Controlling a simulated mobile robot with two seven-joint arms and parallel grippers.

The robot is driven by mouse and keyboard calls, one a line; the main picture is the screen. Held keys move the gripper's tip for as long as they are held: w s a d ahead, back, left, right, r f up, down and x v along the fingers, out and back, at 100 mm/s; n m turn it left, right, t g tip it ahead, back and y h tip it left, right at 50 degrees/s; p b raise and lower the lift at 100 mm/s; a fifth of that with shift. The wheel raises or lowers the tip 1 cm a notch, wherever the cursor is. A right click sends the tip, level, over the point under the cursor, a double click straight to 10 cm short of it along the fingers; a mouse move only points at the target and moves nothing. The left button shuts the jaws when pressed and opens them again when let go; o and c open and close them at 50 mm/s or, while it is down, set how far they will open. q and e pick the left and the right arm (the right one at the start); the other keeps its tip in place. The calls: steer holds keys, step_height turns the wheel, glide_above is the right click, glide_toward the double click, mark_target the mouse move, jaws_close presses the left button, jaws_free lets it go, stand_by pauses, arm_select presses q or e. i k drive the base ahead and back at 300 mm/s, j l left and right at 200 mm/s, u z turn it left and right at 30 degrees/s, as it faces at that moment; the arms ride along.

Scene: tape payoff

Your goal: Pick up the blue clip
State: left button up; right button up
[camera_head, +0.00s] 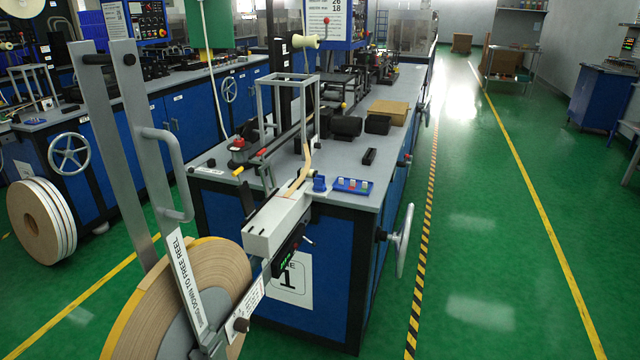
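A small blue clip (320,184) sits at the near end of the grey bench top (365,200). It is just right of the tan tape strip (303,172) and the white guide block (277,222). It looks upright and nothing is holding it. A blue tray (352,186) with several small coloured pieces lies right beside it. Neither of my grippers shows in the head view.
A large tape reel (190,290) with a grey swing arm (131,140) and handle stands at the front left. A handwheel (403,240) sticks out from the bench's right side. Black blocks (347,126) lie farther back. The green floor at right is clear.

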mark_target(319, 185)
steer(key=k, duration=0.55)
steer(key=k+j+u, duration=0.15)
steer(key=k+u, duration=0.25)
steer(key=k, duration=0.3)
steer(key=u, duration=2.9)
steer(key=k+l, duration=0.2)
steer(key=l, duration=0.2)
steer(key=k+l, duration=0.2)
steer(key=l, duration=0.25)
steer(key=k+l+u, duration=0.1)
steer(key=l, duration=0.3)
steer(key=k+l, duration=0.55)
steer(key=l, duration=0.25)
steer(key=k+l, duration=0.2)
steer(key=l, duration=0.2)
steer(key=u, duration=0.05)
